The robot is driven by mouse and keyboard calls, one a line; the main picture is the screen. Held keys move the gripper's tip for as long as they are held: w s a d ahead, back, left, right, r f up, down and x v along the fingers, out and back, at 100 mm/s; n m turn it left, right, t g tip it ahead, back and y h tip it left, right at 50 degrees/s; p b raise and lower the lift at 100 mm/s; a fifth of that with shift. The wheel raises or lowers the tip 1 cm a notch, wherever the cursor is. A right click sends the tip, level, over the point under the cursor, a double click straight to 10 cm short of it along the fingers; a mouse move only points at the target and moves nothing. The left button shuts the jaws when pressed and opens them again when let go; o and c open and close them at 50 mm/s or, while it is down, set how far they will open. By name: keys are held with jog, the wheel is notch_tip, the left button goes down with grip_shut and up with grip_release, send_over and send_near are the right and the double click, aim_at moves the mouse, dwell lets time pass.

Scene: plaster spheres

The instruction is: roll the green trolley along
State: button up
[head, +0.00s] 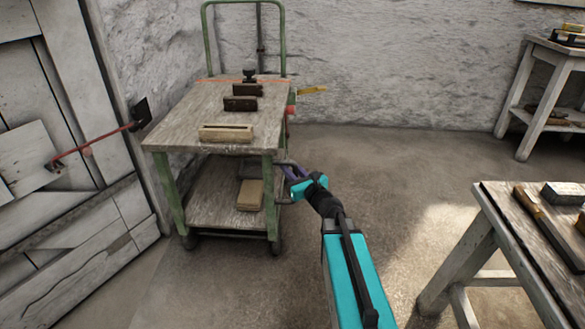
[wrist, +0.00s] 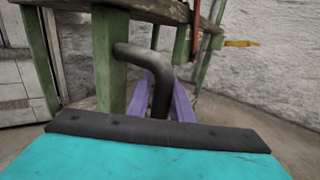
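The green trolley (head: 174,206) stands against the back wall, left of centre in the head view. It has a wooden top and lower shelf, a green push frame, and small dark wheels. A dark bent bar handle sticks out from its near right leg, and it shows large in the wrist view (wrist: 160,68). My gripper (head: 291,173) is at this handle, its purple fingers on either side of the bar. In the wrist view the fingers (wrist: 162,98) lie close against the bar and look shut on it. The fingertips are partly hidden behind the bar.
Wooden blocks (head: 226,133) lie on the trolley's top, and a box (head: 250,195) lies on its shelf. A wooden door (head: 55,150) with a red bar is close on the left. A workbench (head: 530,240) stands near right, another table (head: 545,50) far right. Floor between is clear.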

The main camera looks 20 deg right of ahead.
aim_at(296, 174)
jog(key=o, duration=0.4)
jog(key=shift+s+a, duration=0.15)
jog(key=shift+s, duration=0.05)
jog(key=shift+c, duration=0.2)
jog(key=shift+w, duration=0.1)
jog(key=s+p, duration=0.1)
jog(key=s, duration=0.1)
jog(key=s+p, duration=0.1)
jog(key=s+d, duration=0.1)
jog(key=s, duration=0.1)
jog(key=shift+s+r+p, duration=0.25)
jog(key=shift+s+p, duration=0.1)
jog(key=shift+p, duration=0.05)
jog(key=shift+d+p, duration=0.1)
jog(key=shift+p, duration=0.5)
jog(key=shift+s+f+p, duration=0.1)
jog(key=shift+s+p, duration=0.1)
jog(key=shift+p, duration=0.4)
jog(key=s+p, duration=0.1)
jog(key=p, duration=0.2)
jog(key=shift+s+d+p, duration=0.1)
jog(key=shift+s+p, duration=0.1)
jog(key=shift+p, duration=0.1)
